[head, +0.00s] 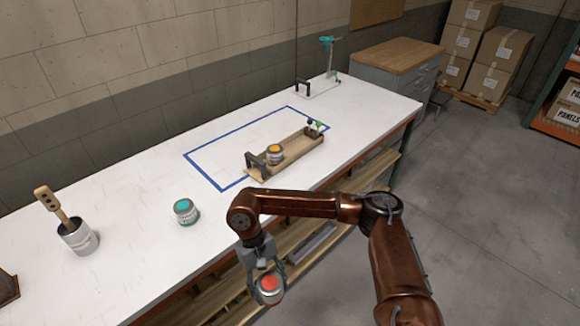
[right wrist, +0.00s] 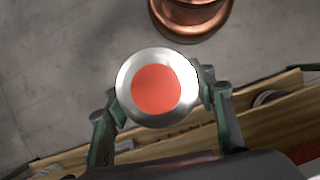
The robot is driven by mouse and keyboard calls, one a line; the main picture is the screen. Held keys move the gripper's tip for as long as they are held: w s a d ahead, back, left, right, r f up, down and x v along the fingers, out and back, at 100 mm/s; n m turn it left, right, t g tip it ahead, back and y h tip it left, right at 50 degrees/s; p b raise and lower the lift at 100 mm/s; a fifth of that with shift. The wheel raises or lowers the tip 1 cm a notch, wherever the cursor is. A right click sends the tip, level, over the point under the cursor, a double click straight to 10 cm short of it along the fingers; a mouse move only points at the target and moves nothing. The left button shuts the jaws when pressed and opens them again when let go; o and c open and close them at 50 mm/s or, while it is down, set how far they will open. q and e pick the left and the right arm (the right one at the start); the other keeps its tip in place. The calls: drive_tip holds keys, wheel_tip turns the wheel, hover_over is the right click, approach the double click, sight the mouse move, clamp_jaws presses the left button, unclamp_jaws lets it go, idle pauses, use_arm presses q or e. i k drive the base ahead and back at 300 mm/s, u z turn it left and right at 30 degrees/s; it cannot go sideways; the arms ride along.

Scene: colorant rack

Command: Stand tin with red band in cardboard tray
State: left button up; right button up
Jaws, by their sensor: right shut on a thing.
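The tin with the red top (head: 268,286) is held by my right gripper (head: 266,272), out in front of the bench's front edge and lower than the tray. In the right wrist view its round red top with a silver rim (right wrist: 156,90) faces the camera, with a finger on each side. The band on its side is mostly hidden there. The long tan tray (head: 298,158) lies on the bench, partly inside a blue outlined rectangle. My left gripper is not in view.
A teal-topped tin (head: 186,212) stands on the white bench (head: 130,205) left of the tray. A metal pot with a wooden-handled tool (head: 78,237) is further left. Small dark and green items (head: 316,128) are at the tray's far end. Shelves (head: 310,245) lie below the bench.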

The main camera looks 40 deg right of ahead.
sight(290, 153)
drive_tip(key=k, duration=0.25)
drive_tip(key=z, duration=2.2)
drive_tip(key=i, duration=1.45)
drive_tip(key=u, duration=0.9)
